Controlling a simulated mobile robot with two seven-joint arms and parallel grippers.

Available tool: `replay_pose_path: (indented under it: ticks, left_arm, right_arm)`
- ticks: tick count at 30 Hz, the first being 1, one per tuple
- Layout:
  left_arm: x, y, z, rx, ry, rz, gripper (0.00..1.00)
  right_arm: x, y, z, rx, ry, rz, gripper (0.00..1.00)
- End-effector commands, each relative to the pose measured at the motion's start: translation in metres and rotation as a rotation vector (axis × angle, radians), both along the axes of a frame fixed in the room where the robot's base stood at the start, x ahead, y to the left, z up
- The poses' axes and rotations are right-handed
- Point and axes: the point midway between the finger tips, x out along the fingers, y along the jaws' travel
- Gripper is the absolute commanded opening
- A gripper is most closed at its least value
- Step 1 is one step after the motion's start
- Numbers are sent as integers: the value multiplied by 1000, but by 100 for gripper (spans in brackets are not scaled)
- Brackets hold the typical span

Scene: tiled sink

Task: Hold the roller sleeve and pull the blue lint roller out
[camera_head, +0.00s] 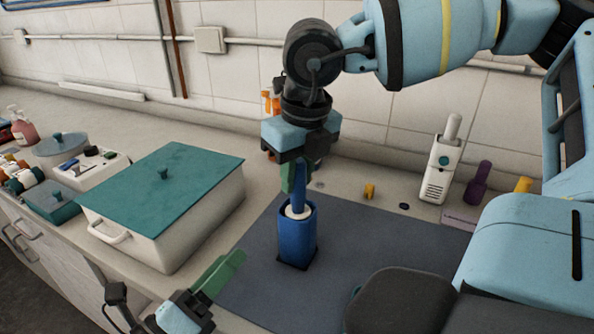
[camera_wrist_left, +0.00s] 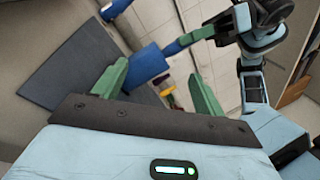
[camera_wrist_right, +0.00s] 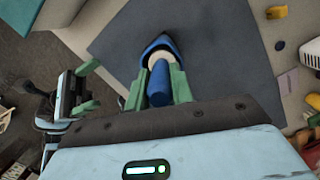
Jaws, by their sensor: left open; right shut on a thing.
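The blue roller sleeve (camera_head: 296,240) stands upright on a dark grey mat (camera_head: 255,295) in the head view. The blue lint roller (camera_head: 298,190) rises from its top, with a white roll just showing at the sleeve's mouth. My right gripper (camera_head: 296,177) is above the sleeve, shut on the lint roller's handle; the right wrist view shows the handle (camera_wrist_right: 159,82) between its green fingers. My left gripper (camera_head: 215,275) is open and empty, at the lower left, apart from the sleeve. In the left wrist view, the sleeve (camera_wrist_left: 146,66) lies beyond the open fingers.
A white box with a teal lid (camera_head: 160,195) stands left of the mat. A white handheld device (camera_head: 440,165), a purple bottle (camera_head: 478,183) and a small yellow item (camera_head: 369,191) are at the back right. The mat right of the sleeve looks clear.

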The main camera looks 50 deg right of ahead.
Motion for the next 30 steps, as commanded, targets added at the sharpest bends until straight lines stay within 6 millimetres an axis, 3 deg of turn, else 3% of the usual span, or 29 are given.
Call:
replay_pose_path:
  ticks: [6, 12, 18, 30]
  left_arm:
    - [-17, -38, -10, 271, -445, -96, 71]
    - [-15, -49, -26, 450, -726, -141, 71]
    - [-11, -52, -33, 521, -833, -155, 71]
    - [-11, -65, -37, 522, -836, -156, 71]
  right_arm:
    - [0, 0, 1, 0, -2, 0, 0]
    - [0, 0, 1, 0, -2, 0, 0]
    - [0, 0, 1, 0, -2, 0, 0]
    - [0, 0, 1, 0, -2, 0, 0]
